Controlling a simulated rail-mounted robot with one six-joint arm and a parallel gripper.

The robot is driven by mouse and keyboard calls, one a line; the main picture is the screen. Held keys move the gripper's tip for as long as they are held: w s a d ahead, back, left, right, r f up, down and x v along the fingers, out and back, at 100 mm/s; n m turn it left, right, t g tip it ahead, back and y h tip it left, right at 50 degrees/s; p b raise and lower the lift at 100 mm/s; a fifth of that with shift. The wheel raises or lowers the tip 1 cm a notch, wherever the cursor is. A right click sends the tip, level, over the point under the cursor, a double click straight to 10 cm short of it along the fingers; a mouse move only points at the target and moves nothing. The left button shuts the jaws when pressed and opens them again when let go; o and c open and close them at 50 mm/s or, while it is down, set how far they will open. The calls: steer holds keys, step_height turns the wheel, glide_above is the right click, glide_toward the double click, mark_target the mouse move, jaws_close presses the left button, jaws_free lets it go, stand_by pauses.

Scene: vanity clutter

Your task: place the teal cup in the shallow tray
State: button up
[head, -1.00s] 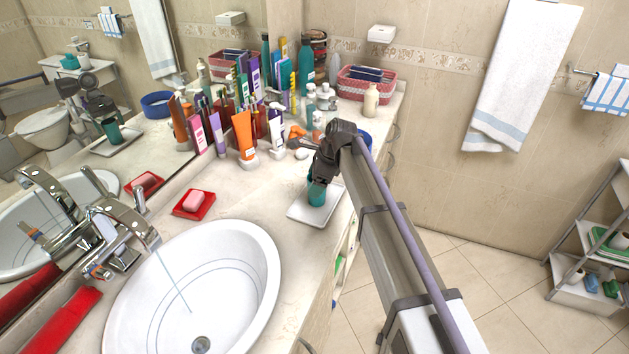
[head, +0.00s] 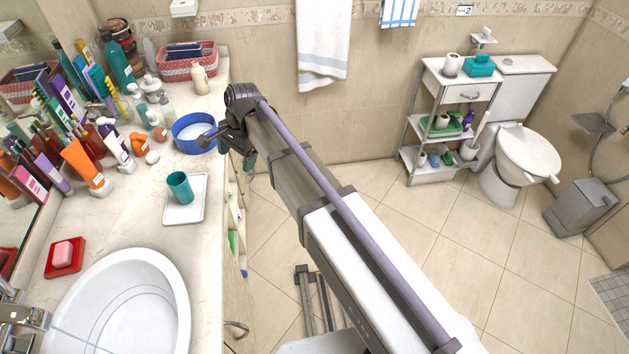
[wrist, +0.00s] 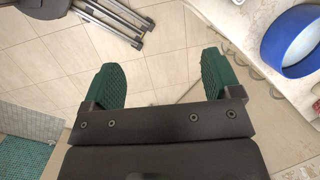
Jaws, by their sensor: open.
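The teal cup (head: 180,187) stands upright on the shallow white tray (head: 193,214), near the counter's front edge. My gripper (head: 233,150) is beyond the counter's edge, to the right of and behind the cup, with nothing in it. In the wrist view my gripper (wrist: 166,78) shows two green pads wide apart, with only floor between them. The cup and tray are outside the wrist view.
A blue bowl (head: 195,133) stands on the counter close to my gripper; it also shows in the wrist view (wrist: 293,42). Several bottles and tubes (head: 85,163) crowd the back left. A red soap dish (head: 65,257) and sink (head: 125,305) are in front. Open floor (head: 420,270) lies right.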

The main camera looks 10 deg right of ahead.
steer(key=s+d+n+h, duration=0.2)
steer(key=s+d+n, duration=0.3)
steer(key=s+d, duration=0.5)
steer(key=s+d+n+h, duration=0.1)
steer(key=s+d+n, duration=0.55)
steer(key=d, duration=0.65)
step_height(320, 180, down, 7)
steer(key=s+m+b, duration=0.1)
steer(key=m+b, duration=0.1)
steer(key=b, duration=0.4)
steer(key=shift+s+a+t, duration=0.2)
steer(key=shift+s+t, duration=0.1)
